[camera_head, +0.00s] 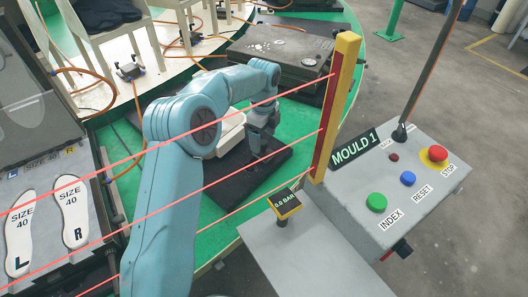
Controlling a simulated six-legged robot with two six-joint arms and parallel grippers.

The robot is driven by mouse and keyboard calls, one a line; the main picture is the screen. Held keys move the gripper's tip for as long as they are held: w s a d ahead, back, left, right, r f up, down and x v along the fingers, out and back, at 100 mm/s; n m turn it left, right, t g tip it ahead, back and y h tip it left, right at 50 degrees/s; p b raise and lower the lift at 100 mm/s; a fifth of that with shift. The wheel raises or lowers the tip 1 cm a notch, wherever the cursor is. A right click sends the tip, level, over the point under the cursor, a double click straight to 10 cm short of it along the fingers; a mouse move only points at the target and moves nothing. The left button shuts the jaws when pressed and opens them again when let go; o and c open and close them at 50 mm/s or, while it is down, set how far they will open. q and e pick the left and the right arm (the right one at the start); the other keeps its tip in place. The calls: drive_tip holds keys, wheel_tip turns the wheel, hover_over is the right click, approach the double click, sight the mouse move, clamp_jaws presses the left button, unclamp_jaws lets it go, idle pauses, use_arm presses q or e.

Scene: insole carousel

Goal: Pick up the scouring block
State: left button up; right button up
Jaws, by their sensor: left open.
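My left arm reaches in from the lower left, across the green carousel table (215,238). Its left gripper (257,153) points down over a dark flat plate (240,181), and its jaws are open. I cannot clearly make out a scouring block; it may be hidden behind my arm and gripper. A cream-white piece (232,138) shows just left of the gripper, partly covered by my forearm, and I cannot tell what it is. My right gripper is not in view.
Red beams run left from a yellow post (335,105), crossing in front of my arm. A control box (345,190) with coloured buttons stands right. A gauge (284,206) stands at front. Insoles (73,213) lie left. A closed mould (285,50) sits behind.

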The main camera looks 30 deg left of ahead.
sight(263, 142)
use_arm(q)
drive_tip(key=shift+s+f, duration=0.2)
drive_tip(key=shift+f, duration=0.25)
drive_tip(key=f, duration=0.3)
drive_tip(key=w+f, duration=0.1)
drive_tip(key=f, duration=0.1)
drive_tip(key=shift+a, duration=0.2)
drive_tip(key=shift+s, duration=0.15)
drive_tip(key=c, duration=1.3)
